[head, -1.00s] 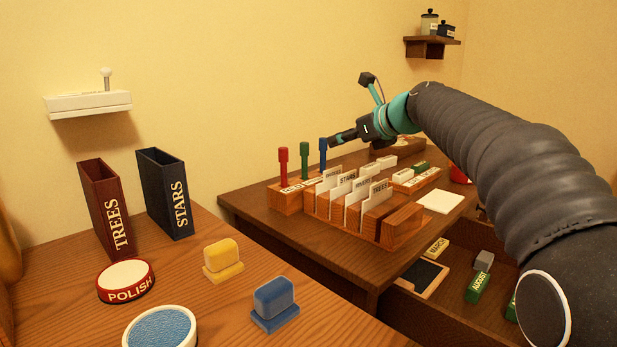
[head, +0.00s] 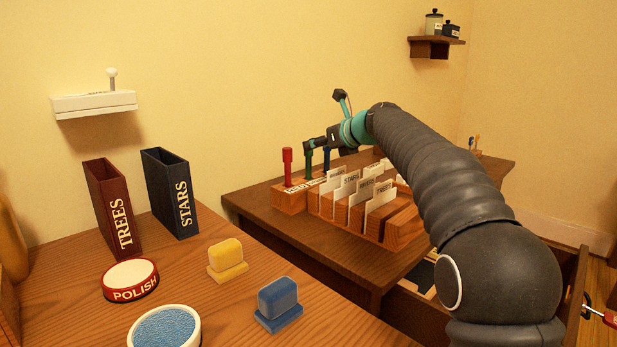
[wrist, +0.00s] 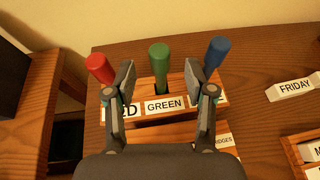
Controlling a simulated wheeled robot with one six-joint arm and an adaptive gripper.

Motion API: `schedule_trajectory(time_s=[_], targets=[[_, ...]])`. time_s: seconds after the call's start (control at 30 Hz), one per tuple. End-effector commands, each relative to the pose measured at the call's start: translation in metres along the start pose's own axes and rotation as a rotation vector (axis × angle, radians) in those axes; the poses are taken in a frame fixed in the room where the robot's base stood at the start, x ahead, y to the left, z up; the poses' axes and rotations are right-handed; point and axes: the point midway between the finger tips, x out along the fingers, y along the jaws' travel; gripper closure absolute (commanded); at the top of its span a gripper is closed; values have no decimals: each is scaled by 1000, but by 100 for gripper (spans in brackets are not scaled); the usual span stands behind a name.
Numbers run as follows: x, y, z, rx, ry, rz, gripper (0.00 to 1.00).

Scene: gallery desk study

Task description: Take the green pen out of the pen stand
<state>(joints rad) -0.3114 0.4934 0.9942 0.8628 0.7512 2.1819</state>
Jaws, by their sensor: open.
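The green pen (head: 308,161) stands upright in the wooden pen stand (head: 290,201), between the red pen (head: 287,166) and the blue pen (head: 327,159). In the wrist view the green pen (wrist: 160,66) rises behind the label GREEN, with the red pen (wrist: 100,68) to its left and the blue pen (wrist: 217,52) to its right. My gripper (wrist: 160,80) is open, with one finger on each side of the green pen and nothing held. In the head view my gripper (head: 311,144) is at the height of the pen tops and partly covers the green pen.
A wooden card rack (head: 405,229) with several labelled cards stands just in front of the pen stand. A FRIDAY block (wrist: 293,87) lies to the right. The near desk holds a yellow block (head: 226,255), a blue block (head: 278,299) and a POLISH tin (head: 131,280).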

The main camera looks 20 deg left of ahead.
Motion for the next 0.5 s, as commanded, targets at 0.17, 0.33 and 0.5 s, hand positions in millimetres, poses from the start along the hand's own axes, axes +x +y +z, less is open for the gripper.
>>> schedule_trajectory(time_s=[0.17, 0.33, 0.5], targets=[[26, 1, -4, -1, 2, 2, 46], [36, 0, -4, 0, 1, 1, 46], [37, 0, -4, 0, 1, 1, 46]])
